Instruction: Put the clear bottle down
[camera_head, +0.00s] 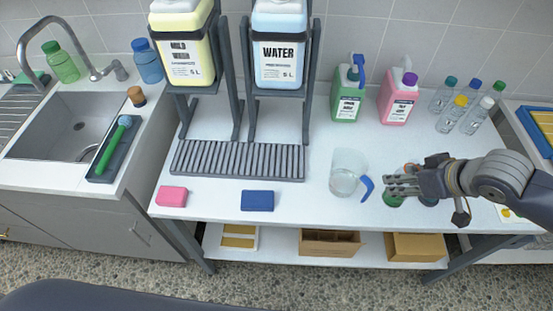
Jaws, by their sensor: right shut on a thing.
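My right gripper (393,186) reaches in from the right over the right part of the white table. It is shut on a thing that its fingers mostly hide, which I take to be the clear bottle. Small orange and green parts show around the fingers, and I cannot tell which belong to the held thing. Whether its base touches the table is hidden. Several clear bottles (451,116) with coloured caps stand upright at the back right. My left gripper is not in view.
A clear jug (346,173) with a blue handle stands left of the gripper. Green (347,105) and pink (397,103) containers stand behind. Pink (172,196) and blue (257,201) blocks lie at the front left. Free table lies between the blue block and jug.

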